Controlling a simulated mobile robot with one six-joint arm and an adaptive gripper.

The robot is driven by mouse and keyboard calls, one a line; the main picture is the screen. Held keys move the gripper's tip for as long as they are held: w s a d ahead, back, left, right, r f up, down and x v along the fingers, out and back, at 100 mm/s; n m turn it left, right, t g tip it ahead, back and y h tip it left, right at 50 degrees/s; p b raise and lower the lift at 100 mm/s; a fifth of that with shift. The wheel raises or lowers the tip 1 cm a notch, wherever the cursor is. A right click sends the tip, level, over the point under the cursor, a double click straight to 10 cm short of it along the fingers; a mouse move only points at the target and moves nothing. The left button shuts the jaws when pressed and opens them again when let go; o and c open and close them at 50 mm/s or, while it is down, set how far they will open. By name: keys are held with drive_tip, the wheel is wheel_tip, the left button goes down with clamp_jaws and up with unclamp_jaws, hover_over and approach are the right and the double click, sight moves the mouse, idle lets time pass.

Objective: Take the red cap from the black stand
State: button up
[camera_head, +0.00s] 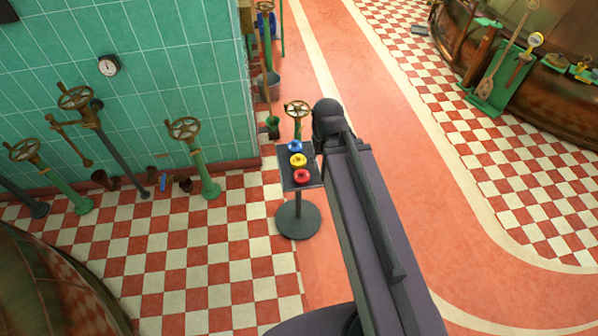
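The black stand (287,181) has a small tilted-looking dark top on a thin post with a round base, on the floor near the middle of the view. The red cap (301,177) sits on the near end of its top. A yellow cap (298,160) is just behind it and a blue cap (295,146) is at the far end. My dark arm rises from the bottom and passes close to the right of the stand. My gripper cannot be made out in this view.
A green tiled wall (165,60) stands at the left, with valve handwheels (184,129) and pipes before it. A valve wheel (298,109) is just behind the stand. Copper kettles (45,285) fill the lower left and upper right. The red path (450,220) at right is clear.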

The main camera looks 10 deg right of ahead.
drive_tip(key=shift+w, duration=0.25)
drive_tip(key=o, duration=0.3)
drive_tip(key=w+a+f+n+h+b, duration=0.1)
drive_tip(key=w+f+n+h+b, duration=0.35)
drive_tip(key=f+b, duration=0.75)
drive_tip(key=w+a+f+n+h+b, duration=0.15)
drive_tip(key=w+f+n+b, duration=0.45)
drive_tip(key=w+f+b, duration=0.6)
drive_tip(key=w+a+f+n+t+h+b, duration=0.2)
drive_tip(key=f+b, duration=0.5)
drive_tip(key=b, duration=0.6)
drive_tip(key=w+a+f+n+t+h+b, duration=0.2)
drive_tip(key=w+a+f+n+h+b, duration=0.3)
drive_tip(key=n+b, duration=0.4)
drive_tip(key=shift+w+a+f+b, duration=0.7)
drive_tip(key=shift+a+f+b, duration=0.55)
drive_tip(key=shift+b, duration=0.7)
drive_tip(key=shift+r, duration=0.1)
